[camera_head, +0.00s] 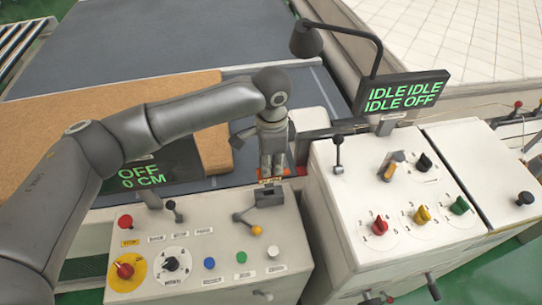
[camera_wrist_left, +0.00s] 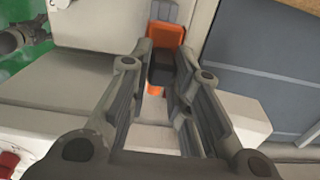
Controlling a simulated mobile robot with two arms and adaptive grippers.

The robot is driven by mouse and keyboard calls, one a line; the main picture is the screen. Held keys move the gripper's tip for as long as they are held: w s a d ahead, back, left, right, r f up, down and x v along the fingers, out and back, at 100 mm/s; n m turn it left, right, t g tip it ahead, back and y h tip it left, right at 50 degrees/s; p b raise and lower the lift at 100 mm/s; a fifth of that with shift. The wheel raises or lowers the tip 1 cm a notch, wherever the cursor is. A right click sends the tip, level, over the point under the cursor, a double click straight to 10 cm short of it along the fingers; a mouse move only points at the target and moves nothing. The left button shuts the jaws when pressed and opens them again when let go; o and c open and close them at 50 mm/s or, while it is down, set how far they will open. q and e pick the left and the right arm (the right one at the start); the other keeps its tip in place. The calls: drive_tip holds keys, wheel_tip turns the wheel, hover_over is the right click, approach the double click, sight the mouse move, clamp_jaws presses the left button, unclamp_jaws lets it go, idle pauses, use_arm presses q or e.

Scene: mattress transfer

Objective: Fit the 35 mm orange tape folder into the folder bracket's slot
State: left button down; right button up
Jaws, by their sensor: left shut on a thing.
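My left gripper (camera_head: 272,172) points down at the gap between the two white consoles, just behind the left one. It is shut on a dark block that seems to be part of the orange tape folder. The folder's orange body (camera_wrist_left: 166,40) shows just beyond the fingertips (camera_wrist_left: 160,62) in the left wrist view. In the head view only a thin strip of orange (camera_head: 298,171) shows by the fingertips. The bracket's slot cannot be made out clearly, nor whether the folder touches it. My right gripper is out of view.
The left console (camera_head: 215,225) carries knobs, buttons and a dark fixture (camera_head: 268,198) close to the gripper. The right console (camera_head: 400,190) has levers and coloured knobs. A hanging lamp and a display (camera_head: 403,92) stand behind. A brown mattress panel (camera_head: 60,125) lies on the dark table.

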use_arm(q)
drive_tip(key=shift+f, duration=1.1)
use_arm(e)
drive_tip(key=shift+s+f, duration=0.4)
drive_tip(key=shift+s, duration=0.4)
use_arm(q)
drive_tip(key=shift+r, duration=0.1)
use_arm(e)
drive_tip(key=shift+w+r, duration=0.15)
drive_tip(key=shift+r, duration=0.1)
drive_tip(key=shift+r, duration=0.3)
use_arm(q)
drive_tip(key=shift+p, duration=0.45)
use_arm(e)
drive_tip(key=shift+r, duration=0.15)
use_arm(q)
drive_tip(key=shift+p, duration=0.3)
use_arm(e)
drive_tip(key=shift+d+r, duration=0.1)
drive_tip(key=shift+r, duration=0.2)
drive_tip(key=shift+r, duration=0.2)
use_arm(q)
drive_tip(key=shift+p, duration=0.45)
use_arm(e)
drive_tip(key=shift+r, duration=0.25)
